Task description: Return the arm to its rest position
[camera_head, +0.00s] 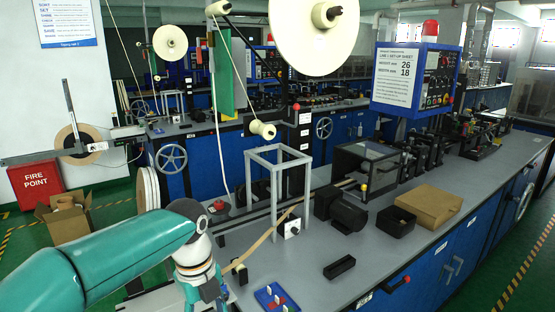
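My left arm, teal with a pale wrist, comes in from the lower left and reaches to the near left end of the grey bench. My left gripper (208,297) points down at the bottom of the picture, left of a blue tray. Its fingertips are small, dark and partly cut off by the lower edge, so I cannot tell whether it is open or shut. I see nothing clearly held in it. My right arm and gripper are not in view.
A tan tape (262,240) runs along the bench beside my wrist to a grey frame (278,190). A blue tray (266,299), a black block (339,267), a motor (348,216) and a cardboard piece (428,204) lie on the bench (400,258). Large reels hang above.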

